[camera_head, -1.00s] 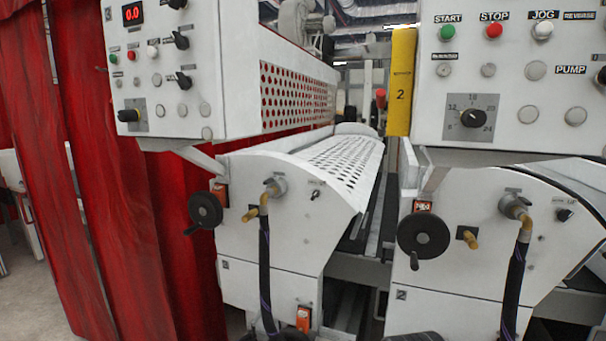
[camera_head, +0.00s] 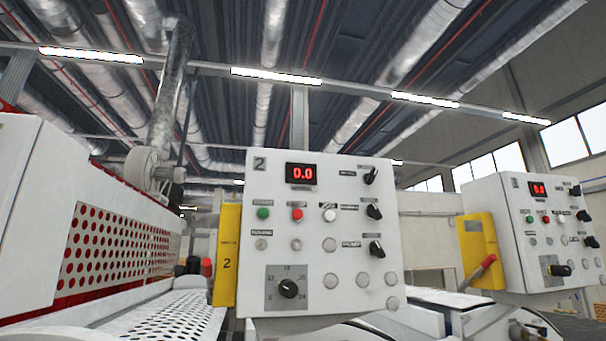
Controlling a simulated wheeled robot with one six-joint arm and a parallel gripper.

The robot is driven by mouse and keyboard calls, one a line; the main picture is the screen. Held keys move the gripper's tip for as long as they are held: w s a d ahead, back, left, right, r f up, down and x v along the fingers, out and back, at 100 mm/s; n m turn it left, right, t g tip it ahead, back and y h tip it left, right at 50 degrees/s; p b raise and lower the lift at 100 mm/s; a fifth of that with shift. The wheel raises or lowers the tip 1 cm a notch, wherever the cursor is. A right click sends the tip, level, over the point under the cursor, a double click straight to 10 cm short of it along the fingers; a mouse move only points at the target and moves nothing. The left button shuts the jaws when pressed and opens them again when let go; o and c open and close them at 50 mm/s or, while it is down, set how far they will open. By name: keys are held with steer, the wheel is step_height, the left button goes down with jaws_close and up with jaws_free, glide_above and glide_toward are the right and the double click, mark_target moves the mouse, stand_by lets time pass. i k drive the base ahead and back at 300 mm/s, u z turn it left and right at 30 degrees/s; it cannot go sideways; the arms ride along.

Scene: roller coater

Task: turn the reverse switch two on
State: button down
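The control panel marked 2 (camera_head: 325,262) stands in the middle of the view, with a red 0.0 display (camera_head: 301,174) at its top. Three black rotary switches run down its right side. The middle one, the reverse switch (camera_head: 374,212), sits right of the white jog button (camera_head: 329,215) and a small label. That label is too small to read now, but reads REVERSE in the earlier view. The switch's handle looks slanted; its exact setting is hard to tell. My gripper is not in view.
Above the reverse switch is another black switch (camera_head: 371,176); the pump switch (camera_head: 376,249) is below it. A yellow plate (camera_head: 227,255) stands at the panel's left edge. Another panel, marked 1 (camera_head: 520,262), is at the right. A perforated guard (camera_head: 115,245) is at the left.

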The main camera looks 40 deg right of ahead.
mark_target(372, 211)
steer(key=k, duration=0.5)
steer(key=z, duration=0.9)
steer(key=i, duration=0.65)
steer(key=z, duration=0.55)
